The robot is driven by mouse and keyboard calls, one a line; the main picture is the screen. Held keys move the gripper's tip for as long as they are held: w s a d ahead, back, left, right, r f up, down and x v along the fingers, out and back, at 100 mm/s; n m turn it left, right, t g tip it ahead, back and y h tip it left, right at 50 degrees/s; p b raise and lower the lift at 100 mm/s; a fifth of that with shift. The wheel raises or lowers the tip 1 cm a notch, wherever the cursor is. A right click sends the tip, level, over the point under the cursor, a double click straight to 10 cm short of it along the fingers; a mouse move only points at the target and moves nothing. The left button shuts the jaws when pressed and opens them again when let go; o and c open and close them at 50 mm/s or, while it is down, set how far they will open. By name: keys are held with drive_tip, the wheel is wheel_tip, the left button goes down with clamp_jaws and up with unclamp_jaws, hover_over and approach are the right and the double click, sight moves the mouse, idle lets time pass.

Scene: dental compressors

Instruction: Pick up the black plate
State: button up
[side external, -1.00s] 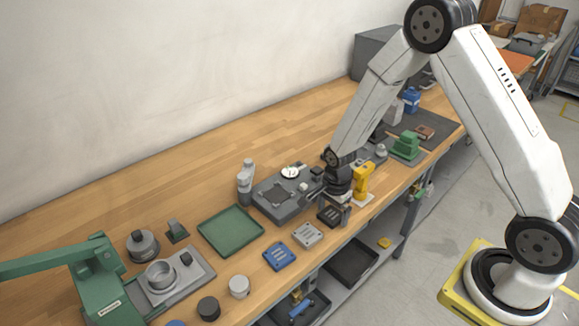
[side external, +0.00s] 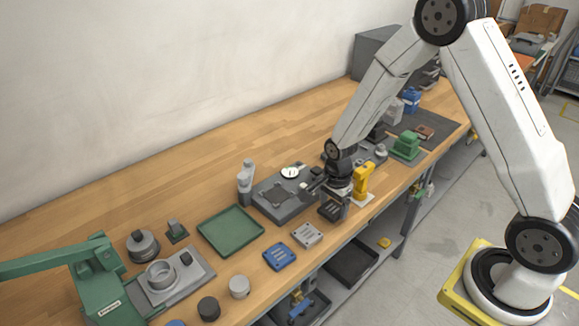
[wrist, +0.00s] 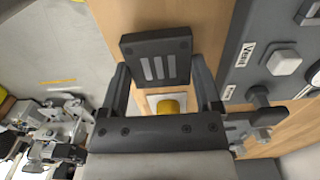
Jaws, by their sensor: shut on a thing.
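The black plate (wrist: 157,57) is a dark square block with several light slots in its face. In the wrist view it sits between the two fingers of my gripper (wrist: 163,85), which is shut on it. In the side view the plate (side external: 330,212) is held under my gripper (side external: 336,203) near the bench's front edge. My fingers partly cover it there. Any gap between plate and bench is too small to tell.
A grey plate (side external: 307,235) and a blue plate (side external: 279,257) lie to the left on the wooden bench. A grey fixture (side external: 275,207) stands behind, and a yellow device (side external: 363,181) stands close on the right. A green tray (side external: 231,231) lies further left.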

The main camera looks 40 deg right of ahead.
drive_tip(key=s+a+r, duration=0.1)
drive_tip(key=s+r, duration=1)
drive_tip(key=s, duration=0.3)
idle(0.3)
drive_tip(key=shift+w, duration=0.15)
idle(0.4)
hover_over(326, 212)
drive_tip(key=shift+w+a+f, duration=0.45)
drive_tip(key=shift+w+a, duration=0.2)
drive_tip(key=shift+w, duration=1.6)
drive_tip(key=shift+w+a+f, duration=0.45)
drive_tip(key=shift+w+a, duration=0.25)
drive_tip(key=shift+w, duration=1.6)
drive_tip(key=shift+w+a+f, duration=0.45)
drive_tip(key=shift+w+a, duration=0.2)
drive_tip(key=shift+w, duration=1.6)
drive_tip(key=shift+f, duration=0.15)
